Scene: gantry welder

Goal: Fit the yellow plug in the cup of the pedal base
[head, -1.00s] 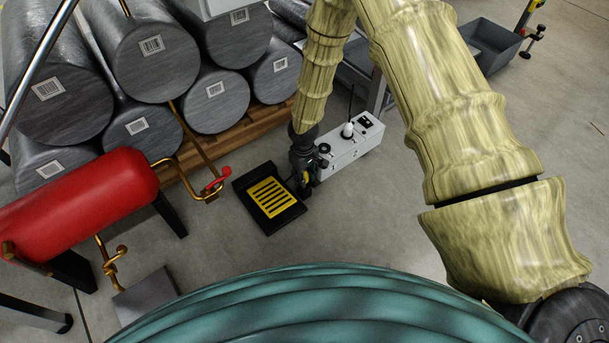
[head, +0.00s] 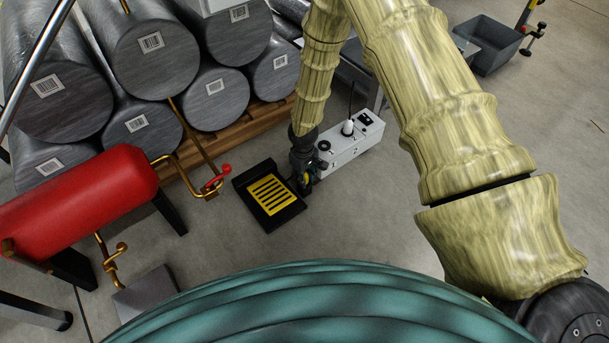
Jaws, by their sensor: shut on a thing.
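The pedal base (head: 248,182) is a black block on the floor with a yellow slatted tread (head: 270,195). My gripper (head: 305,186) points down at its right edge, close in front of the white box. It is shut on the yellow plug, of which only a small yellow spot (head: 306,178) shows between the dark fingers. The cup of the pedal base cannot be made out; my gripper covers that edge. I cannot tell whether the plug touches the base.
A white box (head: 345,152) with numbered sockets, a white knob and a black switch stands right behind my gripper. A red tank (head: 80,200) with brass pipes is at left. Wrapped grey rolls (head: 150,60) lie on a wooden pallet behind. Floor in front of the pedal is clear.

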